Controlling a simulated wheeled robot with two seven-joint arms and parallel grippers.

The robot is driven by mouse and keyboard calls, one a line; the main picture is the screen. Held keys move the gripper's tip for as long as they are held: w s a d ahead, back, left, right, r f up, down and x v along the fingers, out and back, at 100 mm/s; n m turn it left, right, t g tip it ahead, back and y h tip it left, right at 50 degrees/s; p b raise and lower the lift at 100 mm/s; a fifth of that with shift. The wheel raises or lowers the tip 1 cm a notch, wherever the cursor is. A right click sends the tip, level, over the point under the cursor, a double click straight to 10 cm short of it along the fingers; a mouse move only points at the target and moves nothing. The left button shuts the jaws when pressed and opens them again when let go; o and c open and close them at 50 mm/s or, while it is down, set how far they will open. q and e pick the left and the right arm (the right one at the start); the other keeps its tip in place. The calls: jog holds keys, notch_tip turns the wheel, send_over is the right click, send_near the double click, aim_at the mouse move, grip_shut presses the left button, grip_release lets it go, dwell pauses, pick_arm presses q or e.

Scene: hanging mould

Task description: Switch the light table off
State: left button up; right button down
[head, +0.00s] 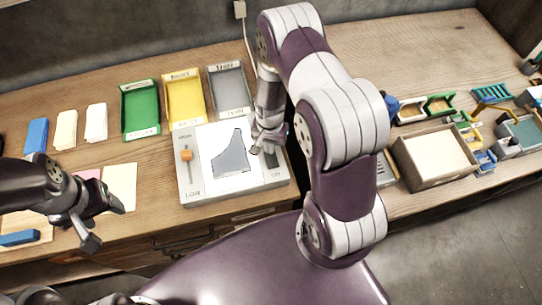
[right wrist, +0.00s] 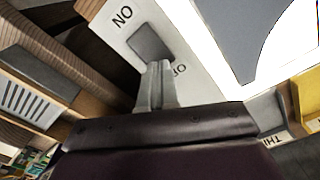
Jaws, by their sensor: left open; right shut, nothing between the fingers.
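The light table (head: 220,192) is a pale box on the bench with a bright white panel, which looks lit, and a grey flat shape (head: 230,158) on it. Its switch (right wrist: 149,42) is a dark grey rocker between the ON and OFF labels in the right wrist view. In the head view my right gripper and arm hide the switch. My right gripper (right wrist: 159,68) is shut and empty, its tips at the OFF end of the rocker; I cannot tell whether they touch it. My left gripper (head: 103,217) is open and empty at the left, near the bench's front.
An orange slider (head: 186,155) sits on the table's left side, between HIGH and LOW. Green (head: 140,108), yellow (head: 184,97) and grey (head: 230,90) trays stand behind it. Paper sheets (head: 120,186) lie left of it. An open wooden box (head: 405,165) stands to the right.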

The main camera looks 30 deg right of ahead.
jog(key=shift+f+b, duration=0.8)
jog(key=shift+f, duration=0.2)
dwell(0.3)
notch_tip(320, 180, up, 7)
jog(key=p, duration=0.6)
jog(key=shift+r, duration=0.15)
